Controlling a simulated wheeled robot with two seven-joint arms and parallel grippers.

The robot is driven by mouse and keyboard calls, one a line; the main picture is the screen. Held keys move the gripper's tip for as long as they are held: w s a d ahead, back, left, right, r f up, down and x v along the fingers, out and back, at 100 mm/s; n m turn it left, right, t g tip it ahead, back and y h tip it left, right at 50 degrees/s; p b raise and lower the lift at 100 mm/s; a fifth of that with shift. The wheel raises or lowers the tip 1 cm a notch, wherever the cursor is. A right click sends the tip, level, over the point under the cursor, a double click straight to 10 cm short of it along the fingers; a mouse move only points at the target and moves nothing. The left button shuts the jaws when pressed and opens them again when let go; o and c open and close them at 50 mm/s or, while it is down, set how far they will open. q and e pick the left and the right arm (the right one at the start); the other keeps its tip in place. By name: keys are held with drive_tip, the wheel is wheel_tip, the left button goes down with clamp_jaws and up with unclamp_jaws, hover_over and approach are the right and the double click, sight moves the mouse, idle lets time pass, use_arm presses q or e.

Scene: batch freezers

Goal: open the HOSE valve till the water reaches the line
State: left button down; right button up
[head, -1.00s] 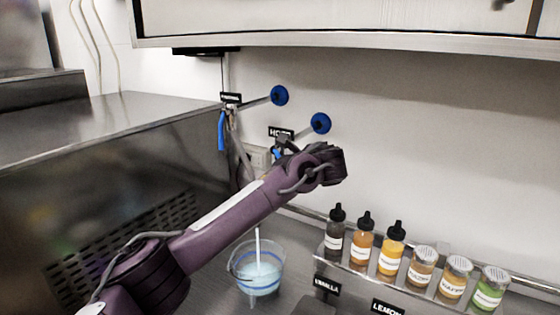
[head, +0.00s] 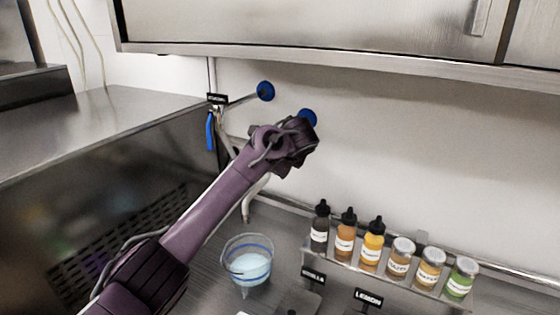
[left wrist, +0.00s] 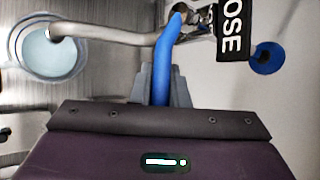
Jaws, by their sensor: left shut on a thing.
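My left gripper (head: 287,143) is at the HOSE valve by the back wall, and it hides most of the valve in the head view. In the left wrist view it is shut on the blue lever (left wrist: 164,62), beside the black HOSE label (left wrist: 235,28). The metal spout (head: 246,212) hangs over a clear jug (head: 230,262); no stream shows below it. Pale blue water (head: 250,267) stands in the jug, its surface below the blue line (head: 248,243) near the rim. The spout (left wrist: 100,33) also shows above the jug in the wrist view. My right gripper is out of view.
Another valve with a blue lever (head: 210,131) and black label is to the left. Blue round wall plates (head: 265,91) are behind. Several bottles and jars (head: 372,246) stand on a rack at right. A steel cabinet (head: 100,130) is at left.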

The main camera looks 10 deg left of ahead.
use_arm(q)
drive_tip(key=c, duration=1.5)
unclamp_jaws()
drive_tip(key=shift+r, duration=0.15)
drive_tip(key=shift+o, duration=0.5)
drive_tip(key=shift+s+d+r+b, duration=0.1)
drive_tip(key=shift+s+d+b, duration=0.1)
drive_tip(key=shift+s+b, duration=0.1)
drive_tip(key=b+v, duration=0.3)
drive_tip(key=v, duration=0.4)
drive_tip(key=shift+r, duration=0.2)
drive_tip(key=shift+a+f, duration=0.1)
